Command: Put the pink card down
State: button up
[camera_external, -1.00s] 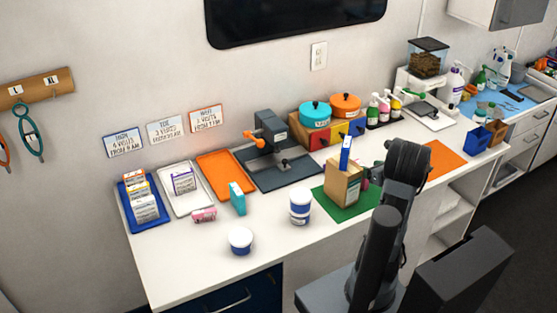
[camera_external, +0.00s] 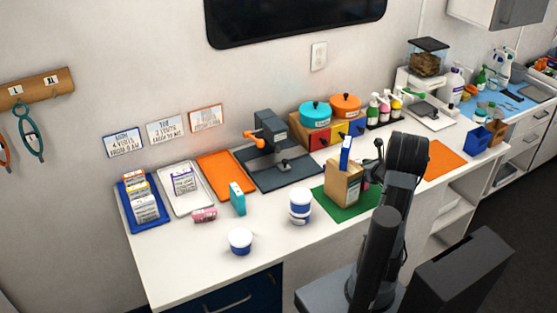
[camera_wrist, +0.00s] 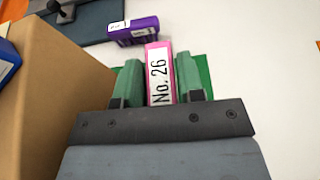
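The pink card (camera_wrist: 161,72), with a white "No. 26" label, stands between the two green fingers of my gripper (camera_wrist: 160,85) in the wrist view. The fingers sit close against both its sides, and the gripper looks shut on it. Beyond it is a purple block-like card (camera_wrist: 133,32) with a white label. In the external view my gripper is mostly hidden behind my wrist, right of the brown box, and the pink card cannot be made out clearly there.
The brown box (camera_external: 344,188) with a blue item in its top stands on a green mat (camera_external: 330,205), left of my gripper. A blue-and-white tub (camera_external: 300,206) is left of the mat. An orange mat (camera_external: 441,161) lies clear to the right.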

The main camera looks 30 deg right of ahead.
grip_shut()
